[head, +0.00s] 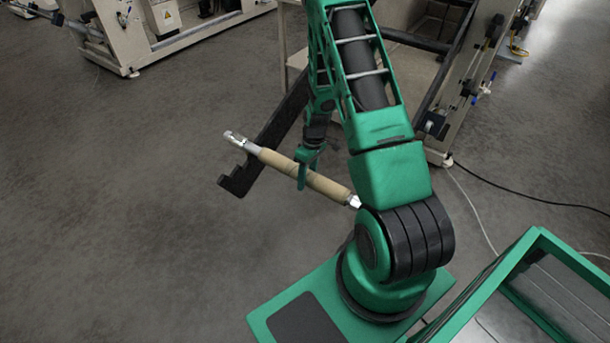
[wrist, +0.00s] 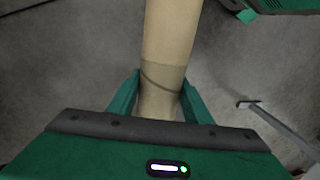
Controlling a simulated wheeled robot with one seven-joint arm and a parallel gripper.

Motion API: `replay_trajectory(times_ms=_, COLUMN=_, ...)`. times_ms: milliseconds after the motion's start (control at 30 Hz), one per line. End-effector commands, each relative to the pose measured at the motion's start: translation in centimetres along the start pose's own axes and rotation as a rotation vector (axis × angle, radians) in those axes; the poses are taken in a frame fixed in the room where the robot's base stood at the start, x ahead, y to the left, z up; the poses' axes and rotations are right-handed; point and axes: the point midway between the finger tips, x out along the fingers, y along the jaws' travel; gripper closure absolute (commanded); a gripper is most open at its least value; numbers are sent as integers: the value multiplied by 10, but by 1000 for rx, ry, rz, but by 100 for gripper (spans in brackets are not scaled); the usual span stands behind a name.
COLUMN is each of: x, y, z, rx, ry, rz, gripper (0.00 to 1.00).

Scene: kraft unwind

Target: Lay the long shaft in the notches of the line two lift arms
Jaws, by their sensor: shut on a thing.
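My gripper (head: 305,172) is shut around the middle of the long shaft, which carries a tan core (head: 328,187) and has bright metal ends (head: 241,142). The shaft slants from upper left to lower right, its right end close to my arm's base. In the wrist view the tan core (wrist: 168,45) runs between the two fingers of my gripper (wrist: 158,100). A black lift arm (head: 268,147) reaches down-left from the machine, with a notched tip (head: 236,182). The shaft crosses in front of it in the picture; contact cannot be told. The second lift arm is not clearly seen.
The beige machine frame (head: 455,90) stands behind my arm, with a dark bar (head: 447,65) inside its side. A green-rimmed bin (head: 480,292) is at lower right. Cables (head: 530,203) lie on the floor at right. The grey floor at left is clear.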

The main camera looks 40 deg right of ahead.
Motion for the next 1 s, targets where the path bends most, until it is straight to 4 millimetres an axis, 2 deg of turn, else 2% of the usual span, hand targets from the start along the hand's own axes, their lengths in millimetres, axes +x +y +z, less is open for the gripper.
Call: replay_trajectory(times_ms=1000, x=69, y=14, z=-1, rx=-1, ry=1, rz=0, gripper=95)
